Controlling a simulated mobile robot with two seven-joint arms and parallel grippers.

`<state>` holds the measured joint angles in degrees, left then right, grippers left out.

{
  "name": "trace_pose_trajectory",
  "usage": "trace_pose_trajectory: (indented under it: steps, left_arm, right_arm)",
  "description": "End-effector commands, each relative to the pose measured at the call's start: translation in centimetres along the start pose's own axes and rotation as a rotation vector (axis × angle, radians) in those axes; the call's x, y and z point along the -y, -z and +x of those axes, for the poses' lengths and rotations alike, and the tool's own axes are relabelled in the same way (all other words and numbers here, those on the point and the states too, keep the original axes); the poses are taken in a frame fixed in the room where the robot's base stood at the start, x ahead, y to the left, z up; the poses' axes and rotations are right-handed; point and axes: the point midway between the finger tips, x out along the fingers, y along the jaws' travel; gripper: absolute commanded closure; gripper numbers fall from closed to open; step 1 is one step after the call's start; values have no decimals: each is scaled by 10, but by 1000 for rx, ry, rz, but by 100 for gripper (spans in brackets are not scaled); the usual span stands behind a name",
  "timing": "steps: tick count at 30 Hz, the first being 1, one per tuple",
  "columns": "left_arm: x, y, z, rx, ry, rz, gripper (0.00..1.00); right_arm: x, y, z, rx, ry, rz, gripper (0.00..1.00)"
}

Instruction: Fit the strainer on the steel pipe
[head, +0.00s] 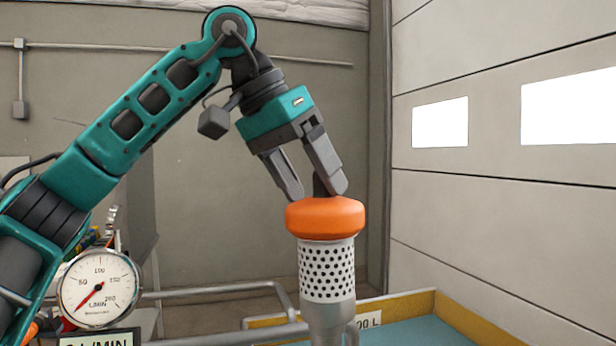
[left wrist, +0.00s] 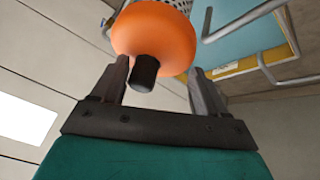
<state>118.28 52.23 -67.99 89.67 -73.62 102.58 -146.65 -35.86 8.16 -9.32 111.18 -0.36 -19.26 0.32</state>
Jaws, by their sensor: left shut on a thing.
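The strainer (head: 326,270) is a white perforated cylinder with an orange cap and a short dark knob on top. It stands upright at the right of centre in the head view. Its lower end meets the top of the grey steel pipe (head: 324,320); how far it sits on the pipe cannot be told. My left gripper (head: 314,191) comes down tilted from above, its fingers on either side of the knob, shut on the strainer's top. In the left wrist view the orange cap (left wrist: 152,32) lies between and beyond the fingertips (left wrist: 160,68). My right gripper is not in view.
Grey pipes run toward the strainer from the left. A yellow-rimmed tank (head: 470,318) with a blue-green surface lies at the lower right. The space above the tank is clear.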

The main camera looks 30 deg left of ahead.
Motion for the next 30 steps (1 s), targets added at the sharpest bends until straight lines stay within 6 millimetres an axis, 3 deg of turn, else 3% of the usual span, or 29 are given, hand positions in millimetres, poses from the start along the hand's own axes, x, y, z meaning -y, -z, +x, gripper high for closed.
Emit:
trace_pose_trajectory:
  steps: [1,3,8,9,17,30]
  left_arm:
    - [0,-1,2,5,0,-1,83]
    - [1,-1,2,5,1,-3,100]
    - [1,-1,2,8,1,-2,100]
    - [1,-1,2,9,2,-2,26]
    - [1,-1,2,8,1,-1,1]
    - [0,-1,2,6,1,0,0]
  right_arm:
    - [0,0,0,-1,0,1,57]
    - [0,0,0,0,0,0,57]
    - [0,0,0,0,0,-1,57]
    - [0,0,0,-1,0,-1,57]
    - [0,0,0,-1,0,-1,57]
    - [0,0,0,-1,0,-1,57]
